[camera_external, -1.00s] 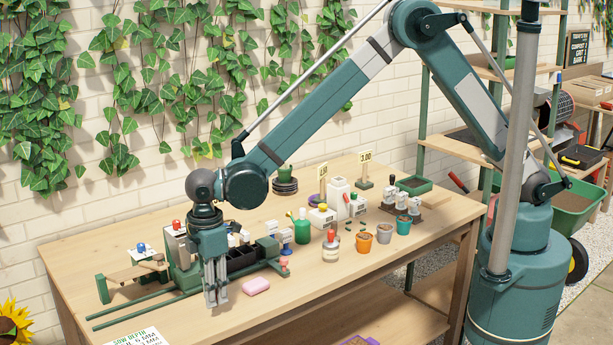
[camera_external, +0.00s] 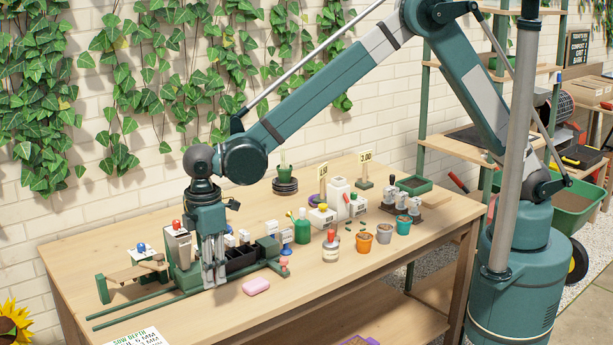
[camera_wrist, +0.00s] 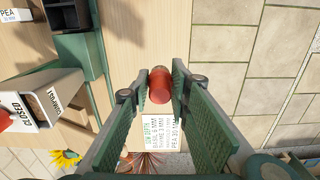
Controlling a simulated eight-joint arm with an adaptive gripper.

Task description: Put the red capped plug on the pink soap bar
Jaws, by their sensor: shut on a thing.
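The pink soap bar (camera_external: 256,286) lies on the bench near its front edge, in the external view. My gripper (camera_external: 214,284) points down just left of the soap bar, apart from it, in front of the green rail device. In the wrist view, my gripper (camera_wrist: 159,86) is shut on the red capped plug (camera_wrist: 160,88), a red rounded piece between the fingertips with a small brownish end. The fingers hide the plug in the external view. The soap bar does not show in the wrist view.
A green rail device with black bins (camera_external: 240,259) stands close behind my gripper. A white bottle with a red cap (camera_external: 331,246) and several small pots stand to the right. A sowing sign (camera_external: 140,338) lies at the front left.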

